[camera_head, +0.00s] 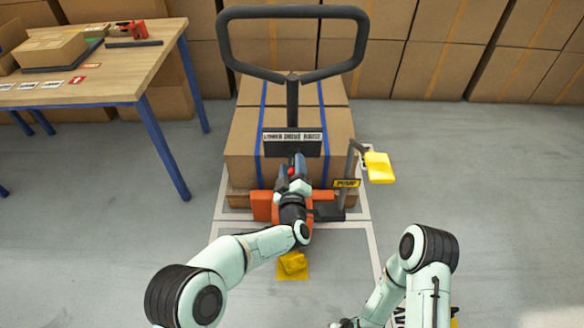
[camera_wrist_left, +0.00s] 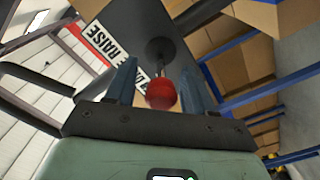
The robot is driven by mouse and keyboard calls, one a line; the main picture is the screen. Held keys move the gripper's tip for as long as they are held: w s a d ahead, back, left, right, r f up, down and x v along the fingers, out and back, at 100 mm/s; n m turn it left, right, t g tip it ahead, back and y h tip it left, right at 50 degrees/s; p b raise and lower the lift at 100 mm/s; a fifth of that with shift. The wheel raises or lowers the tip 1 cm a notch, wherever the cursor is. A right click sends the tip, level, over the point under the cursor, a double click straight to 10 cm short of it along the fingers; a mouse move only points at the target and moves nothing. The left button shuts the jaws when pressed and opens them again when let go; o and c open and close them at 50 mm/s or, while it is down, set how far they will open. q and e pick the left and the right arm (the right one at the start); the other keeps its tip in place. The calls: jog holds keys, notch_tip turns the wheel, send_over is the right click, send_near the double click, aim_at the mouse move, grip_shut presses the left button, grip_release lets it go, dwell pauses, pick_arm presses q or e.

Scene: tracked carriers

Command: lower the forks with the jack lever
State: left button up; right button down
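The jack lever ends in a red ball knob (camera_head: 291,172), below the jack's sign plate (camera_head: 292,136) reading lower, drive, raise. My left gripper (camera_head: 297,165) is at the knob. In the left wrist view, the red knob (camera_wrist_left: 161,94) sits between the two blue fingers of the left gripper (camera_wrist_left: 160,88), with a gap showing on each side. The fingers are apart. The lever's thin rod runs from the knob to a dark round mount on the plate. The jack's black loop handle (camera_head: 292,75) stands upright above. My right arm is at the lower right; its fingers do not show.
Strapped cartons (camera_head: 250,130) sit on the pallet behind the jack. A yellow pump pedal (camera_head: 379,167) sticks out on the right. A wooden table (camera_head: 110,80) with blue legs stands at the left. The floor at the right (camera_head: 490,180) is clear.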

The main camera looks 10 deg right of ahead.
pick_arm(q)
jog(key=shift+s, duration=0.15)
pick_arm(e)
jog(key=shift+w, duration=0.1)
pick_arm(q)
jog(key=p+v, duration=0.2)
jog(key=v, duration=1.1)
pick_arm(e)
jog(key=shift+t, duration=0.7)
jog(key=w+r, duration=0.2)
jog(key=r, duration=0.1)
jog(key=w+r, duration=0.1)
jog(key=shift+w+a+r, duration=0.15)
jog(key=shift+w+a, duration=0.2)
jog(key=shift+a, duration=0.05)
pick_arm(q)
jog(key=shift+f, duration=0.1)
